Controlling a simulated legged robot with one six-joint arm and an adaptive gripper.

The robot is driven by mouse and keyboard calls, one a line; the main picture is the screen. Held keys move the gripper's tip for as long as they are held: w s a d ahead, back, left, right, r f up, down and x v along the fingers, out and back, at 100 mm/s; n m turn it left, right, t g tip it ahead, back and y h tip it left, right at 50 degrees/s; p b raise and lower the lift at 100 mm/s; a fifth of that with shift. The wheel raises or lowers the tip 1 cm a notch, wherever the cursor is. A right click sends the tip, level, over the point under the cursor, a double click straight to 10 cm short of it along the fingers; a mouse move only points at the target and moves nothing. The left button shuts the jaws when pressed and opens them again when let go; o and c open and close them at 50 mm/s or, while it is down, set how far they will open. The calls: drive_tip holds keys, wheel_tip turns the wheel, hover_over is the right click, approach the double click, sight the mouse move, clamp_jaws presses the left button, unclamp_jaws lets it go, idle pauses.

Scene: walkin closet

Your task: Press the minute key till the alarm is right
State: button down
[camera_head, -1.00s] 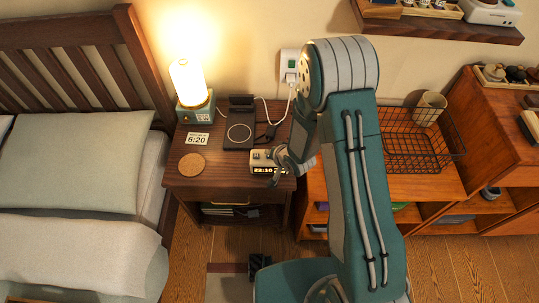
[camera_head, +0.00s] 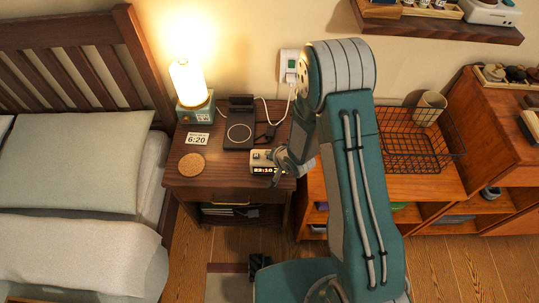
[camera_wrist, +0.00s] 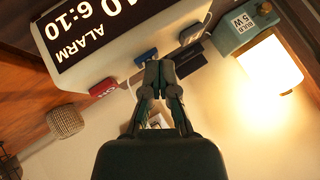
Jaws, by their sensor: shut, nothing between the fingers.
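A white card (camera_head: 197,139) reads 6:20.
The nightstand (camera_head: 228,184) also holds a lit lamp (camera_head: 190,85), a dark charging pad (camera_head: 240,132) with cables and a round cork coaster (camera_head: 191,163). A wire basket (camera_head: 420,152) stands on the shelf to the right. The bed is at left.

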drive_tip(key=shift+r, duration=0.85)
drive_tip(key=shift+r, duration=2.5)
wheel_tip(320, 180, up, 4)
drive_tip(key=shift+f, duration=0.2)
drive_tip(key=shift+f, duration=4.45)
